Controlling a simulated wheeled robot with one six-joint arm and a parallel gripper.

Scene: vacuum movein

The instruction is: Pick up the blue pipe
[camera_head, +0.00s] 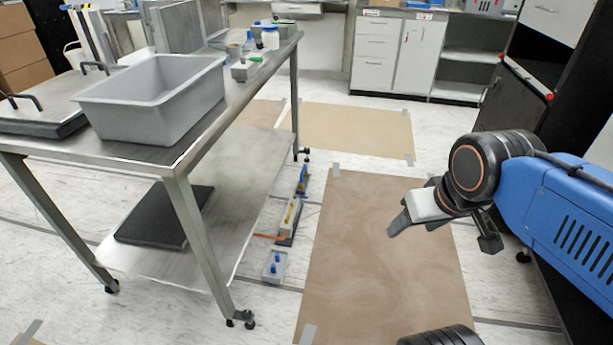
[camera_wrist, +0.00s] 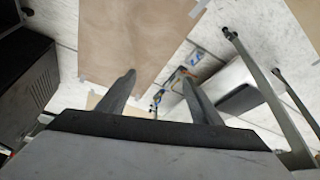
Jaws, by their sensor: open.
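I cannot make out a blue pipe for certain. Small blue parts show in a clear box (camera_head: 274,266) on the floor beside the steel table (camera_head: 262,150). A long narrow tray (camera_head: 291,218) with blue, yellow and orange items lies just behind that box. My gripper (camera_wrist: 157,76) is open and empty, its two fingers apart above the floor. In the head view my gripper hangs over the brown floor sheet (camera_head: 340,235), to the right of the box and tray and apart from them. In the wrist view small blue items (camera_wrist: 195,57) show beyond the right finger.
The steel table carries a grey bin (camera_head: 155,98) and small bottles (camera_head: 270,38). Its lower shelf holds a dark flat panel (camera_head: 165,214), and its wheeled legs stand near the floor items. Cabinets (camera_head: 400,50) line the back. The brown sheet is clear.

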